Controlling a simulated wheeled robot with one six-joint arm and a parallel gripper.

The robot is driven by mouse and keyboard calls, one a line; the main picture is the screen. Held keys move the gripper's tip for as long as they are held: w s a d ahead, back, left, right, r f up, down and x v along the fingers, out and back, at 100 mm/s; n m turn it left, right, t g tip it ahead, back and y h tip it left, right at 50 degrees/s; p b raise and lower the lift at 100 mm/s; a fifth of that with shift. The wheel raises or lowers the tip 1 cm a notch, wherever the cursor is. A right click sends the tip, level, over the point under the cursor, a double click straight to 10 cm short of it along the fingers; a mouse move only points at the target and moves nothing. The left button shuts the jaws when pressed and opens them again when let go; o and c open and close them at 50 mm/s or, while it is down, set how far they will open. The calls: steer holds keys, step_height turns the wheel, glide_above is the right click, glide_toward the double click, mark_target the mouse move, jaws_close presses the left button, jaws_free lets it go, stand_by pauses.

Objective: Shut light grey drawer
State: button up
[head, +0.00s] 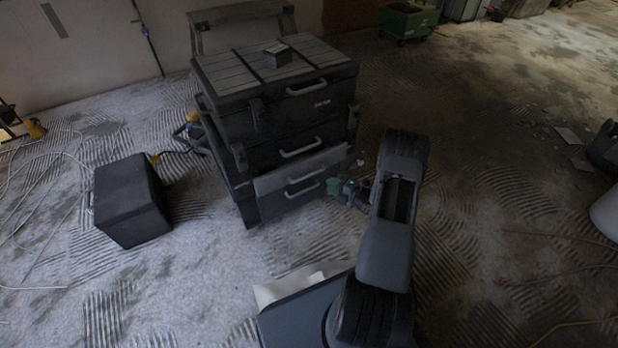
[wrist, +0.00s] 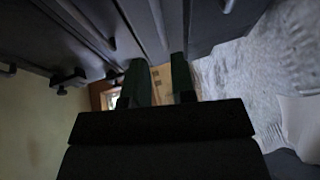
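The light grey drawer (head: 328,160) is the pale front low in the black tool chest (head: 235,120), with its own bar handle (head: 305,168). It seems to stand slightly proud of the black drawer above; how far is hard to tell. A darker grey drawer (head: 280,204) with a handle lies below it. My gripper (head: 334,188) has green fingers and is just right of the lower drawer's handle, in front of the chest. In the wrist view the two fingers (wrist: 160,80) stand apart with nothing between them. Whether they touch the chest is unclear.
A small dark box (head: 278,55) sits on the chest's slatted top. A black case (head: 130,200) stands on the floor to the left. Cables lie at far left. A green bin (head: 407,20) is at the back. The ridged floor right of my arm is mostly open.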

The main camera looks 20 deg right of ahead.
mark_target(309, 175)
steer(key=b+x, duration=0.3)
steer(key=x, duration=0.8)
steer(key=shift+b, duration=0.4)
jaws_close()
